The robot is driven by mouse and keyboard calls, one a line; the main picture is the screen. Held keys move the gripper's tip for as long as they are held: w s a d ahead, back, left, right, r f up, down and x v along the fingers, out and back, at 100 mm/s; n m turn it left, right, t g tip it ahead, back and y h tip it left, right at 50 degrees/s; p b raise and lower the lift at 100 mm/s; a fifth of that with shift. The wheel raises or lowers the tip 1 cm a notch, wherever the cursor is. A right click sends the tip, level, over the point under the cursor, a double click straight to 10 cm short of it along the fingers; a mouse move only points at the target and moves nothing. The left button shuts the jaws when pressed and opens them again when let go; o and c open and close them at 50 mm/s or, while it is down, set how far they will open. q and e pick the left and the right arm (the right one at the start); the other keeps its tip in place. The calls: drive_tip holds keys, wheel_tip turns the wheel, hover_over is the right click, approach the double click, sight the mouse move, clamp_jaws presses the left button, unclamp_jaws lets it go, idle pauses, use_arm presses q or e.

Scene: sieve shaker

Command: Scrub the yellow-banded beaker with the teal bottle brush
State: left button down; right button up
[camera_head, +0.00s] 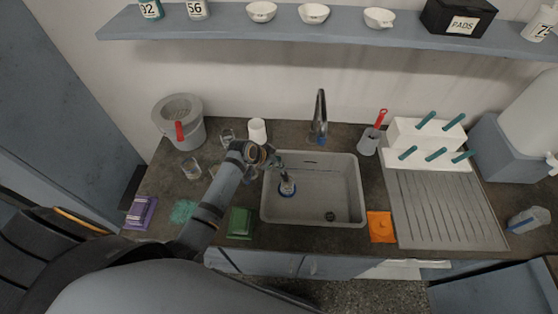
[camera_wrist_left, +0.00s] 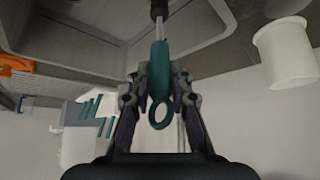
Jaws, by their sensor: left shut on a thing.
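My left gripper (camera_head: 270,162) is over the left part of the sink in the head view. In the left wrist view, its fingers (camera_wrist_left: 160,98) are shut on the teal handle of the bottle brush (camera_wrist_left: 160,65), with the handle's ring hanging between them. The brush's metal shaft leads to a dark part cut off at the top edge. Below the gripper, a small clear vessel with a blue ring (camera_head: 287,188) stands in the sink; I cannot tell whether the brush is inside it. I cannot make out a yellow band on any beaker. My right gripper is out of view.
The grey sink (camera_head: 345,215) has a tap (camera_head: 319,115) behind it. Clear glasses (camera_head: 191,168) and a white cup (camera_head: 257,131) stand left. A peg rack (camera_head: 428,133) stands right.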

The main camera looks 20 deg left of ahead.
sight(280, 169)
use_arm(q)
drive_tip(key=f+b, duration=0.4)
drive_tip(key=w+f+b, duration=0.1)
drive_tip(key=f+b, duration=0.1)
drive_tip(key=shift+d+f, duration=0.1)
drive_tip(key=shift+d, duration=0.2)
drive_tip(key=shift+w+d+f+b, duration=0.1)
drive_tip(key=shift+w+f+b, duration=0.1)
drive_tip(key=shift+f+b, duration=0.45)
drive_tip(key=shift+w+d+f+b, duration=0.15)
drive_tip(key=shift+f+b, duration=0.25)
drive_tip(key=shift+f, duration=0.45)
drive_tip(key=shift+a, duration=0.1)
